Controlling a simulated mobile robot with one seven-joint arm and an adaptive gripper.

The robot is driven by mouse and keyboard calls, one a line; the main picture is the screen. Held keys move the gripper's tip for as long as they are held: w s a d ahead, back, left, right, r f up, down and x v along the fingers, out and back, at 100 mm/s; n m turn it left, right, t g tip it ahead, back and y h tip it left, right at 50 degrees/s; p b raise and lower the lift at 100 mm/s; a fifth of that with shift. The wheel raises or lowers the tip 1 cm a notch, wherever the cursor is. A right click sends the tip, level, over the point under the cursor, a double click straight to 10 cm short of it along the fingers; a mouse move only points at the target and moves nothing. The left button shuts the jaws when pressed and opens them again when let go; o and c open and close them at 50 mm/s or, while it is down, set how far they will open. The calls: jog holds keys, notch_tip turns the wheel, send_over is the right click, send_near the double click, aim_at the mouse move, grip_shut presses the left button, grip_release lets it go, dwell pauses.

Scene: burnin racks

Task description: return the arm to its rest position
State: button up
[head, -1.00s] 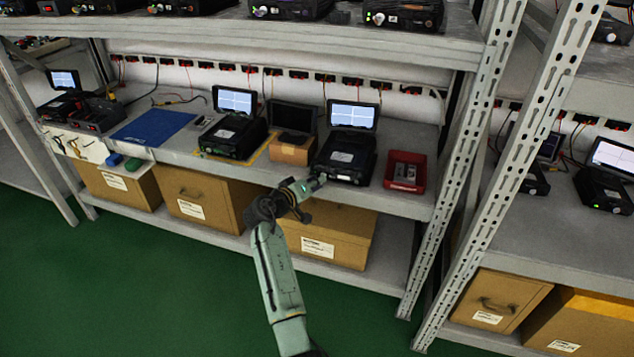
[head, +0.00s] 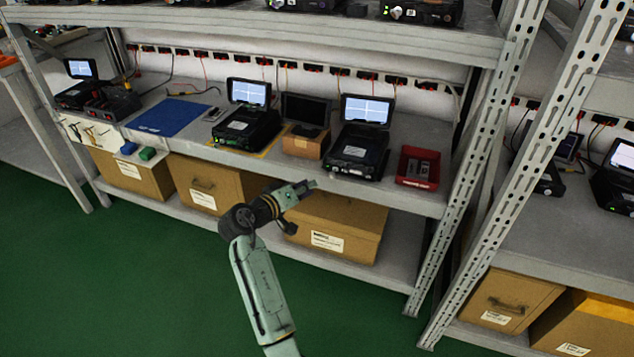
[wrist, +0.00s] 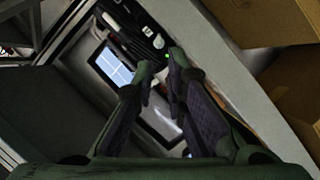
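My arm (head: 262,290) reaches from the bottom of the head view toward the shelf, bent at a dark joint. My gripper (head: 309,185) is at its end, just in front of the shelf edge and below a black device with a lit screen (head: 357,150). In the wrist view my gripper (wrist: 161,66) shows two fingers with a narrow gap and nothing held between them. The device with its lit screen (wrist: 112,66) shows beyond the fingers.
The shelf board (head: 190,152) carries more devices, a blue mat (head: 170,116) and a red tray (head: 404,180). Cardboard boxes (head: 335,225) stand on the lower shelf. A perforated upright (head: 475,165) rises at right. Green floor (head: 120,275) in front is clear.

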jog(key=shift+s+a+r, duration=0.15)
jog(key=shift+s+a, duration=0.2)
jog(key=shift+s, duration=0.15)
